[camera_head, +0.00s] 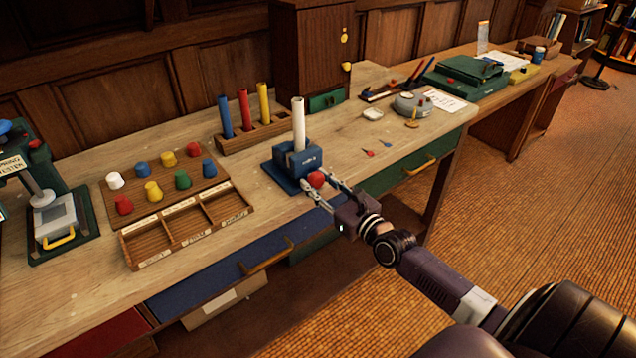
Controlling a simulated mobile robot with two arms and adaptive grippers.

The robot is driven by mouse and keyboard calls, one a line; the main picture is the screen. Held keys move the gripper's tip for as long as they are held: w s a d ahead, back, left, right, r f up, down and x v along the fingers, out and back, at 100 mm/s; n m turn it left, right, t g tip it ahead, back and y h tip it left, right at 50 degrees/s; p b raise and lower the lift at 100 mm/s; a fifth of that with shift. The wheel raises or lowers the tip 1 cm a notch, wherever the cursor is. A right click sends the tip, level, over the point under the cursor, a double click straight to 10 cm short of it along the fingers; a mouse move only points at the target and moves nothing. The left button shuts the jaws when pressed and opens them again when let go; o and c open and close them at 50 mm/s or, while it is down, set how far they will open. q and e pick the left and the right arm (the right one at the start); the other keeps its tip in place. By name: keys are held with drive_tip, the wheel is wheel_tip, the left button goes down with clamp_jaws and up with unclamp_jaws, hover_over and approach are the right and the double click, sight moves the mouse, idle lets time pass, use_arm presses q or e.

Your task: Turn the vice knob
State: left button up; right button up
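A blue vice (296,160) stands on the wooden bench, with a white upright tube (298,124) in its top. Its round red knob (316,180) is on the front face, toward me. My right gripper (317,178) reaches in from the lower right, its two fingers on either side of the knob. I cannot tell whether the fingers press on the knob or stand slightly apart from it. My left gripper is not in view.
A rack with blue, red and yellow tubes (244,112) stands behind the vice. A divided wooden tray (188,230) and a board of coloured knobs (168,183) lie to the left. Small red-tipped items (369,153) lie to the right. The bench's front edge runs below the gripper.

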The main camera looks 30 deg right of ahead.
drive_tip(key=c, duration=0.4)
drive_tip(key=shift+c, duration=0.2)
drive_tip(key=shift+n, duration=0.3)
